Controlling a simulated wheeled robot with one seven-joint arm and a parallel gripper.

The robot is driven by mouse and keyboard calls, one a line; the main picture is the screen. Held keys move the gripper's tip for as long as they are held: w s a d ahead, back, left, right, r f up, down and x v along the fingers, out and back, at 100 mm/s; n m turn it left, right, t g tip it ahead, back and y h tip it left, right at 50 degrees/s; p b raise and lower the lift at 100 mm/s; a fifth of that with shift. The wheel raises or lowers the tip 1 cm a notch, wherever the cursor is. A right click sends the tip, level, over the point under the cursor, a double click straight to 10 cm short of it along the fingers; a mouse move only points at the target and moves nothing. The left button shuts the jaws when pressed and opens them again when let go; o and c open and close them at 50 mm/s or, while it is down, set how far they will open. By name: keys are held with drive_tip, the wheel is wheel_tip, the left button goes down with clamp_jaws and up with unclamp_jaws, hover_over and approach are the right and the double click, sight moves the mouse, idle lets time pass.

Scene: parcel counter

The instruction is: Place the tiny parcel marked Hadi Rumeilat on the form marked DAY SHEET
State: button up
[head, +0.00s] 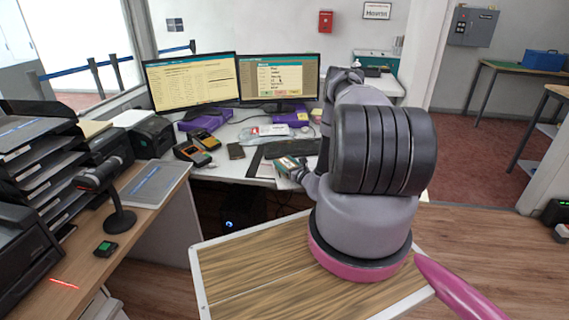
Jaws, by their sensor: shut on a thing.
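My arm reaches out over the near side of the computer desk. My gripper (295,168) is at the desk's near edge, partly hidden by my own arm. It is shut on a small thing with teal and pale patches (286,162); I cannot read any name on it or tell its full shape. A flat grey-blue form or board (157,184) lies on the left counter, and a similar sheet (18,132) lies on top of the tray stack. No DAY SHEET heading is readable on either.
The desk (228,168) holds two monitors (192,82), a dark keyboard (290,149), orange-black handheld devices (192,153) and a small dark device (236,152). A scanner on a stand (105,190) and a small green-black box (106,249) are on the left counter (130,262).

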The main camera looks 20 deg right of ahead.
drive_tip(key=o, duration=1.2)
drive_tip(key=shift+f, duration=0.15)
drive_tip(key=shift+c, duration=0.2)
drive_tip(key=o, duration=0.3)
drive_tip(key=shift+o, duration=0.2)
